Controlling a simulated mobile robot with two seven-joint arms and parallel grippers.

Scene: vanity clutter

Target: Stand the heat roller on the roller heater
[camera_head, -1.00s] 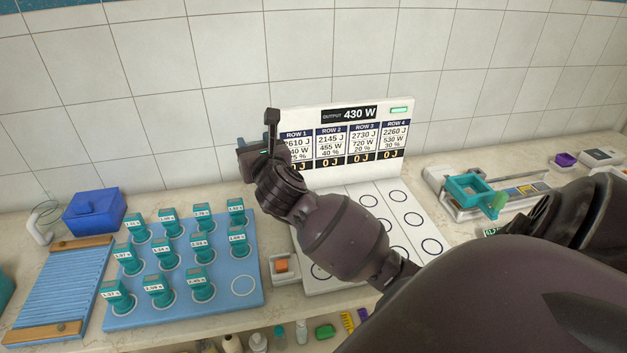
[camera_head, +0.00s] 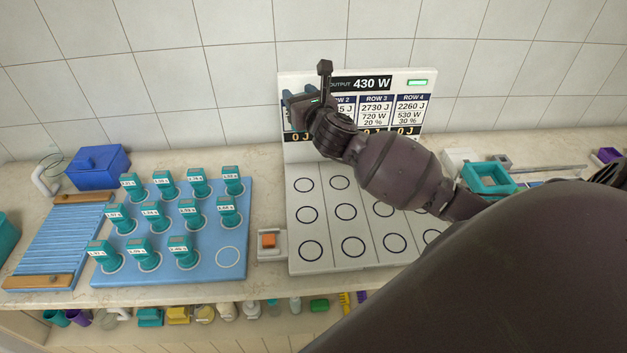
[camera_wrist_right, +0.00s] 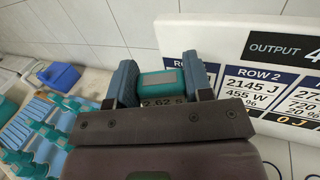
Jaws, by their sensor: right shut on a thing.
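My right gripper (camera_head: 298,98) is shut on a teal heat roller (camera_wrist_right: 161,84), seen between the two blue-grey fingers in the wrist view. A label on the roller is partly visible. The gripper hangs in the air in front of the left end of the display board (camera_head: 415,76), hiding part of its Row 1 panel. The roller heater's white plate (camera_head: 326,232) lies below with rows of black circles; those that show are empty. The arm hides its right part. My left gripper is not in view.
A blue tray (camera_head: 196,272) at left holds several teal rollers standing upright, with one bare ring at its front right corner. A blue box (camera_head: 98,168) stands behind left.

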